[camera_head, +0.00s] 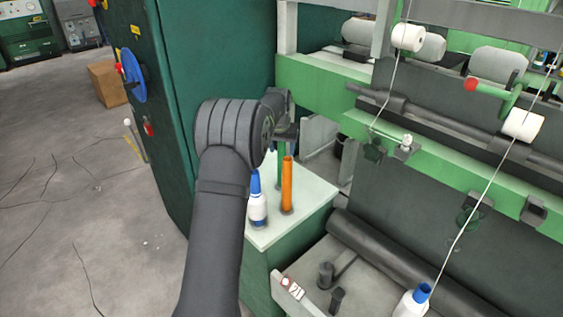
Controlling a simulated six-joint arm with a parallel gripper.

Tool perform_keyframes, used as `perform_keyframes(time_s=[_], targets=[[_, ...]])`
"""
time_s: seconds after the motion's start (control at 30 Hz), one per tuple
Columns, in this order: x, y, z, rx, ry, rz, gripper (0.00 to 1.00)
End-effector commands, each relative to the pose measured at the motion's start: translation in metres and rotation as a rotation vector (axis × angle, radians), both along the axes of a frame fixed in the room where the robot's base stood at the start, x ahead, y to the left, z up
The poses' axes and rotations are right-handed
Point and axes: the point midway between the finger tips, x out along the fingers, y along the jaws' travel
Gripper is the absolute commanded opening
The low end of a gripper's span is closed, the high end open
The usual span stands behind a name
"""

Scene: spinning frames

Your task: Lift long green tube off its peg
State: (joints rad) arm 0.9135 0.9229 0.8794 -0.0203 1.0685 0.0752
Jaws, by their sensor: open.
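The long green tube (280,168) stands upright on the pale top of a green cabinet (312,205). An orange tube (287,184) stands just in front of it and to its right, hiding part of it. Its peg cannot be seen. My gripper (285,136) is open at the upper end of the green tube. My own wrist covers part of the gripper, so I cannot tell whether the fingers are around the tube or just above it.
A white bobbin with a blue tip (257,205) stands at the cabinet's front left, close to my arm. A tall dark green machine housing (215,70) rises behind on the left. The spinning frame's green rail (440,150) and white threads are on the right.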

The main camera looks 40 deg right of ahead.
Motion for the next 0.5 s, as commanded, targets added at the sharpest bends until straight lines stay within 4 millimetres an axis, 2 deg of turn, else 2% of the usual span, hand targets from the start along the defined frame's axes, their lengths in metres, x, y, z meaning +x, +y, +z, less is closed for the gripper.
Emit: perform_keyframes(time_s=[0.1,0.17,0.3,0.4,0.5], targets=[[0.0000,0.0001,0.0006,0.000,0.000,0.000,0.54],[-0.0001,0.0001,0.0006,0.000,0.000,0.000,0.44],[-0.0001,0.0001,0.0006,0.000,0.000,0.000,0.17],[-0.0001,0.0002,0.0006,0.000,0.000,0.000,0.00],[-0.0001,0.0002,0.0008,0.000,0.000,0.000,0.00]])
